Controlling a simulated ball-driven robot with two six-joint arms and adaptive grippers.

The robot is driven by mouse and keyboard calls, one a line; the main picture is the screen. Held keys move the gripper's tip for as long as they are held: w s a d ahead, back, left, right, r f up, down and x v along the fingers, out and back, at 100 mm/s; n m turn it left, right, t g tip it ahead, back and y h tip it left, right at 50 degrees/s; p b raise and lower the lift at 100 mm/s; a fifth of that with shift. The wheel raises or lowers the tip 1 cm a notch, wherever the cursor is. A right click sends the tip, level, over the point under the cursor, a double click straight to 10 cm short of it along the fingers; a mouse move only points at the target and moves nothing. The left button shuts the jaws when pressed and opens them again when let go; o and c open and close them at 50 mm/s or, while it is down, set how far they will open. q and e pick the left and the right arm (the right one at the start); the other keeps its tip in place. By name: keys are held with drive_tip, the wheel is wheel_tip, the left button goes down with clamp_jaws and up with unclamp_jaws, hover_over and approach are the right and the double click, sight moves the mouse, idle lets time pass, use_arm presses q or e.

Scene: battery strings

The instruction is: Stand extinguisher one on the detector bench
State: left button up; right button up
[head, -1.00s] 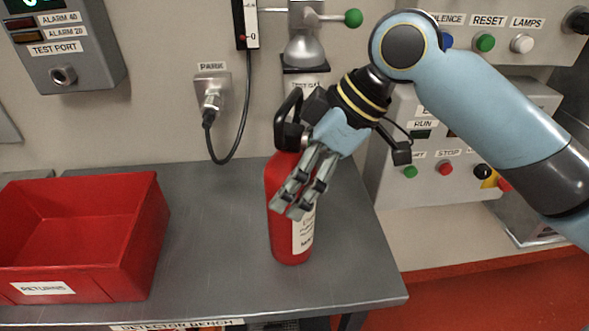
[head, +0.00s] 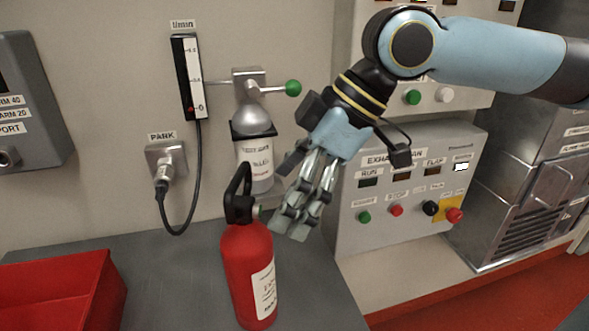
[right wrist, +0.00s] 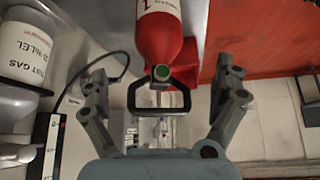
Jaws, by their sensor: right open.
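A red fire extinguisher (head: 249,268) with a black handle and a white label stands upright on the grey detector bench (head: 178,268), near its right part. My right gripper (head: 290,228) is open and empty, up and to the right of the extinguisher's top, apart from it. In the right wrist view the extinguisher (right wrist: 165,38) shows at the top middle, and its black handle (right wrist: 160,98) lies between the spread fingers (right wrist: 163,92) in the picture without contact that I can see. My left gripper is not in view.
A red bin (head: 65,285) stands on the bench at the left. Behind, the wall carries a gas bottle (head: 260,165) in a bracket, a green-knobbed valve (head: 292,88), a PARK socket (head: 166,160) with a cable, and an exhaust fan panel (head: 405,195).

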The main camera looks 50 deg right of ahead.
drive_tip(key=shift+p+v, duration=0.45)
drive_tip(key=shift+v, duration=0.3)
drive_tip(key=shift+a, duration=0.1)
